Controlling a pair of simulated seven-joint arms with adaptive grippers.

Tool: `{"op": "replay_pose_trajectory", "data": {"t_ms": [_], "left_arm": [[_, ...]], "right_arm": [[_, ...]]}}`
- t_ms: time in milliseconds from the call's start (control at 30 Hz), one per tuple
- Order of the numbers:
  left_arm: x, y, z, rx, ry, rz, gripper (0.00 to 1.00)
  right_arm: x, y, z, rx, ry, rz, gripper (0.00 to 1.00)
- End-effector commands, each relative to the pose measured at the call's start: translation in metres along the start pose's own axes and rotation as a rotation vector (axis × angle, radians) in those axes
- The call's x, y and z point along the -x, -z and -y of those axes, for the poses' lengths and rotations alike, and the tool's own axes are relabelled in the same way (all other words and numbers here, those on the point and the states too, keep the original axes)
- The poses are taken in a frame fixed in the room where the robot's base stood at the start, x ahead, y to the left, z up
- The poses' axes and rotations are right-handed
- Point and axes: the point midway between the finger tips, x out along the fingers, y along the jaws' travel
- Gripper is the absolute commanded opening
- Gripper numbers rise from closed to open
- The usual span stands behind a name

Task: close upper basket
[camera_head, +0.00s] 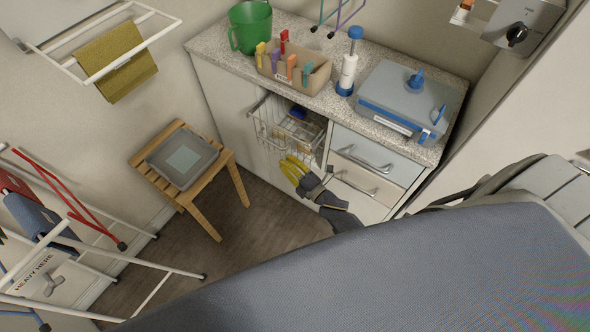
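The upper basket (262,133) is a white wire basket pulled out of the open bay in the counter cabinet, below the countertop. A few blue and yellow items lie inside it. My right gripper (287,165), dark with yellow fingers, is just in front of and below the basket's front right part in this view. Its two fingers look slightly apart with nothing seen between them. I cannot tell if it touches the wires. My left gripper is not in view. Any lower basket is hidden.
Drawers with bar handles (367,158) sit right of the bay. The countertop (215,42) holds a green mug, a divided box, a pump bottle and a blue-grey case. A wooden stool (208,196) stands left. A large grey padded surface (390,265) fills the foreground.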

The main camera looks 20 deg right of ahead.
Motion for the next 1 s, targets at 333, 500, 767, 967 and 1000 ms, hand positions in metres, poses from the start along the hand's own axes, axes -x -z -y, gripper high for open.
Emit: {"op": "replay_pose_trajectory", "data": {"t_ms": [333,500,767,967,1000], "left_arm": [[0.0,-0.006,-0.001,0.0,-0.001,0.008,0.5],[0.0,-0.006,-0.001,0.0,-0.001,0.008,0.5],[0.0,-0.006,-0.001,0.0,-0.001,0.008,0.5],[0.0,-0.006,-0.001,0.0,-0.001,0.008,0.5],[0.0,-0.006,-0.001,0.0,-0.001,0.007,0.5]], "right_arm": [[-0.005,-0.034,0.001,0.003,0.002,0.0,0.0],[-0.006,-0.038,0.001,0.002,0.002,0.001,0.0],[-0.006,-0.038,0.001,0.002,0.002,0.001,0.0],[-0.009,-0.049,0.001,0.004,0.002,0.001,0.0],[-0.01,-0.054,0.001,0.004,0.003,0.001,0.0]]}}
